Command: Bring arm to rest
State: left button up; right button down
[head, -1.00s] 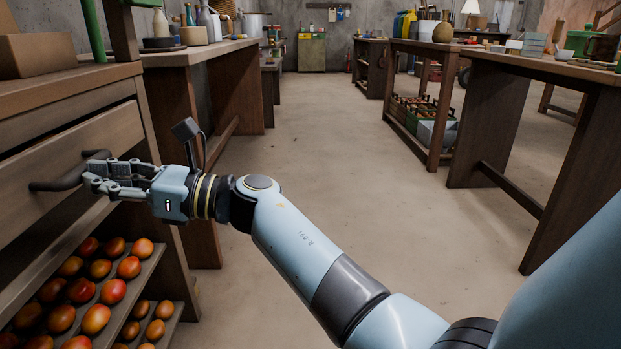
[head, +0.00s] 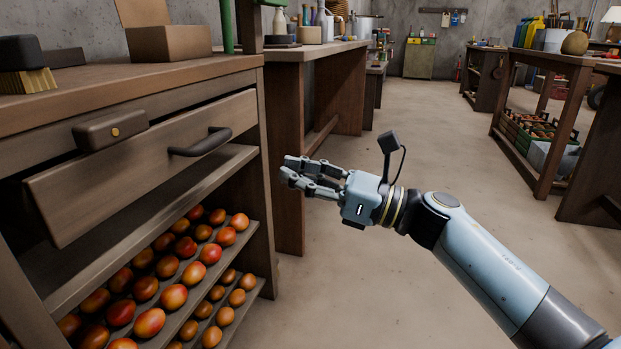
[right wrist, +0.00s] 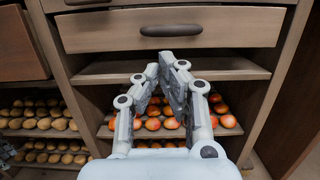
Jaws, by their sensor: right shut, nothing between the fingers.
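My right gripper (head: 289,172) is shut and empty, in free space to the right of the wooden cabinet. My right arm (head: 475,260) reaches in from the lower right. The fingers are clear of the dark drawer handle (head: 200,142). In the right wrist view the shut fingertips (right wrist: 166,62) meet in a point, with the handle (right wrist: 171,30) beyond them. The drawer (head: 110,180) stands a little out from the cabinet, with a dark gap above its front.
Slatted shelves of reddish fruit (head: 174,297) lie below the drawer. A cardboard box (head: 168,42) stands on the cabinet top (head: 110,80). A wooden bench (head: 335,60) stands behind. The floor (head: 400,130) is clear between the benches.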

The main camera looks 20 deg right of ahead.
jog(key=s+d+f+m+h, duration=0.9)
jog(key=f+m, duration=0.4)
jog(key=m, duration=0.3)
jog(key=s+d+f+m+h, duration=0.7)
jog(key=s+f+m+h, duration=0.2)
jog(key=s+f+m, duration=0.55)
pick_arm(q)
jog(key=s+a+f+p, duration=0.1)
jog(key=s+f+p, duration=0.1)
jog(key=s+p, duration=0.6)
jog(key=s+a+f+p, duration=0.1)
jog(key=s+f+p, duration=0.2)
jog(key=s+p, duration=0.6)
jog(key=shift+s, duration=0.15)
pick_arm(e)
jog(key=s+f+m+g, duration=0.3)
jog(key=s+m, duration=0.2)
jog(key=s, duration=0.5)
jog(key=s+f+m+g, duration=0.4)
jog(key=s+m, duration=0.1)
jog(key=s, duration=0.6)
jog(key=s+f+m+g, duration=0.3)
jog(key=s+m, duration=0.3)
jog(key=s, duration=0.5)
jog(key=shift+d+f+g+y, duration=0.25)
jog(key=shift+d+g+y, duration=0.2)
jog(key=shift+g, duration=0.25)
